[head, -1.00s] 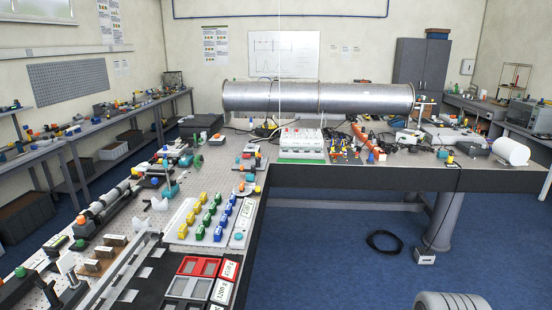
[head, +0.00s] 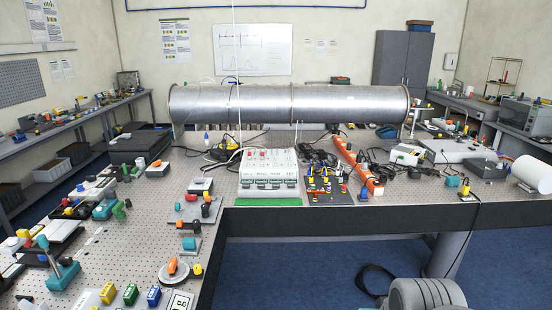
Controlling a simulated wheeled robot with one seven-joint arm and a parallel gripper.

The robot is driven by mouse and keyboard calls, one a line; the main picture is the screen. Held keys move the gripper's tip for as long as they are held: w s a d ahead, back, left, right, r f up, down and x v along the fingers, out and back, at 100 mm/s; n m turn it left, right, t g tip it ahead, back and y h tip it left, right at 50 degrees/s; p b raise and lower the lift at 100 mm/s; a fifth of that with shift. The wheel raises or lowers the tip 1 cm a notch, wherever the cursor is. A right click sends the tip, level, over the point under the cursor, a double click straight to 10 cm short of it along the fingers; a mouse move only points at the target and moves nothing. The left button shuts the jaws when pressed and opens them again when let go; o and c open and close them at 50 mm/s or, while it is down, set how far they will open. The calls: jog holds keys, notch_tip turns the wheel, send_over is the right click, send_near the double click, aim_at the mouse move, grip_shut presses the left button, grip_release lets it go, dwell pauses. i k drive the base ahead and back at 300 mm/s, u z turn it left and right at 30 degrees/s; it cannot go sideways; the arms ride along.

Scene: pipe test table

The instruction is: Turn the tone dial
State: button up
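No dial is clearly readable as the tone dial. A round light disc with an orange knob (head: 173,267) sits on the near perforated tabletop, left of the inner table corner. A white box unit (head: 269,170) with red marks on top and several dark green-lettered panels in front stands on the far table behind a green strip. Its small controls are too small to tell apart. My gripper is not in view.
A long metal pipe (head: 285,105) spans the far table. A board with coloured parts (head: 328,187) and an orange strip (head: 358,166) stand right of the white unit. The table's front edge (head: 390,222) borders open blue floor.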

aim_at(198, 181)
jog(key=i, duration=3.35)
jog(key=u, duration=3.2)
jog(key=i, duration=0.5)
jog(key=z, duration=0.1)
